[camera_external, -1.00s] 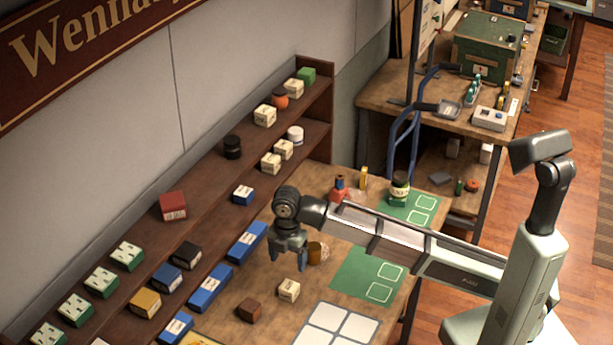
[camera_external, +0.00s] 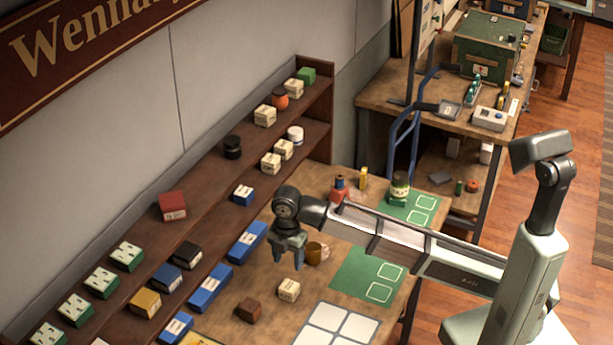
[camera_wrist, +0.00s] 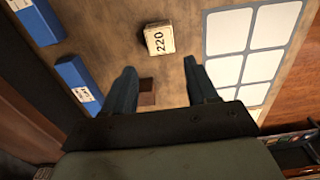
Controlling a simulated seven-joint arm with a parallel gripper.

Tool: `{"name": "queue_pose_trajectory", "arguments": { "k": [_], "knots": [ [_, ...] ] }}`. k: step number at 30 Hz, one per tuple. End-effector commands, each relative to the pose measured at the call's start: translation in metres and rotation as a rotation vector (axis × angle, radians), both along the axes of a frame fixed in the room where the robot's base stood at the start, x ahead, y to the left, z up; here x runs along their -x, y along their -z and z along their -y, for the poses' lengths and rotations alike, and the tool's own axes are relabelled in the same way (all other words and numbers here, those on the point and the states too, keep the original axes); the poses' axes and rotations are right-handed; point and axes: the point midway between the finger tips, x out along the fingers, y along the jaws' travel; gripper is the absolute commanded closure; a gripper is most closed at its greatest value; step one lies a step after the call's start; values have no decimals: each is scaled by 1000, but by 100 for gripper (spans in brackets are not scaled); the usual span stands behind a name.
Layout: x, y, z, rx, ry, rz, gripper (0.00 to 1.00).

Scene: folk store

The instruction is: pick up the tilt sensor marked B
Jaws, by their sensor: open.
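No mark B is readable in either view, so I cannot tell which thing is the tilt sensor. My gripper (camera_external: 288,262) is open and empty, pointing down above the wooden bench. It also shows in the wrist view (camera_wrist: 160,82), with its two fingers apart. A cream block (camera_external: 288,291) lies on the bench below my gripper; in the wrist view this block (camera_wrist: 159,39) reads "220".
Blue boxes (camera_external: 210,288) line the shelf's front. The shelf (camera_external: 318,100) holds several small boxes and jars. A white-celled tray (camera_external: 335,325) and a green mat (camera_external: 350,276) lie on the right.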

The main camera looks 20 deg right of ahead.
Motion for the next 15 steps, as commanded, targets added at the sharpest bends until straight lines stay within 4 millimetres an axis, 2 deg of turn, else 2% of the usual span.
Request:
{"name": "queue_pose_trajectory", "arguments": {
  "k": [10, 13, 15],
  "knots": [
    [-4, 0, 2, 0, 6, 0, 49],
    [-18, 0, 11, 0, 31, 0, 49],
    [-35, 0, 21, 0, 60, 0, 49]
  ]
}}
